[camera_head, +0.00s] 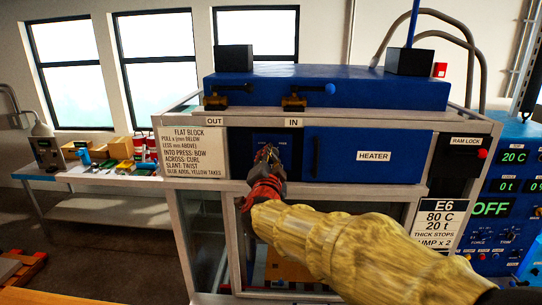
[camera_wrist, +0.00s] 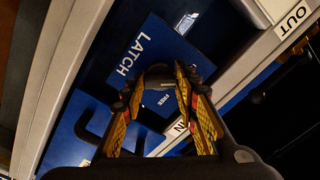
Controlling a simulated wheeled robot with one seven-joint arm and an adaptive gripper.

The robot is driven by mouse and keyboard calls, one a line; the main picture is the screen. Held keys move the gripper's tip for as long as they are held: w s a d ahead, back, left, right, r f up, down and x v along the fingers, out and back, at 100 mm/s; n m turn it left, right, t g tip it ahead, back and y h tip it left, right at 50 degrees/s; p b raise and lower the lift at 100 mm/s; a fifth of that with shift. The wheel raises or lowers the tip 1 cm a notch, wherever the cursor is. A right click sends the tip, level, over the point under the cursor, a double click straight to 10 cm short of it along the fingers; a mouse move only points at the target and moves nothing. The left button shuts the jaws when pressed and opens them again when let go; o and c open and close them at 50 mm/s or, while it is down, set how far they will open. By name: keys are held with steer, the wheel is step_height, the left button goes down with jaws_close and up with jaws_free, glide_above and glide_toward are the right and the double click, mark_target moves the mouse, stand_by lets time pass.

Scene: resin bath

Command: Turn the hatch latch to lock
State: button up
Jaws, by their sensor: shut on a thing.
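The hatch latch sits on a blue plate lettered LATCH (camera_wrist: 128,60), which fills the middle of the wrist view. The plate also shows in the head view (camera_head: 272,138), below the OUT and IN labels and left of the heater door. My gripper (camera_head: 268,154) is at the front of this plate. In the wrist view my gripper (camera_wrist: 160,74) has its two yellow-and-black fingers closed in on the dark latch handle (camera_wrist: 160,82). The word FREE shows just below the handle. Another white marking at the top is unreadable. The fingers partly hide the handle, so its exact angle is unclear.
The blue heater door (camera_head: 350,155) with a dark handle is right of the latch. A sign board (camera_head: 193,152) is on the left. Two small brass-coloured fittings (camera_head: 293,103) with levers sit above. A side bench (camera_head: 105,180) holds several items.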

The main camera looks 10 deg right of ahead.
steer(key=shift+f+n, duration=0.2)
steer(key=shift+n, duration=0.4)
steer(key=o, duration=1.1)
steer(key=shift+r, duration=0.15)
steer(key=v, duration=1.2)
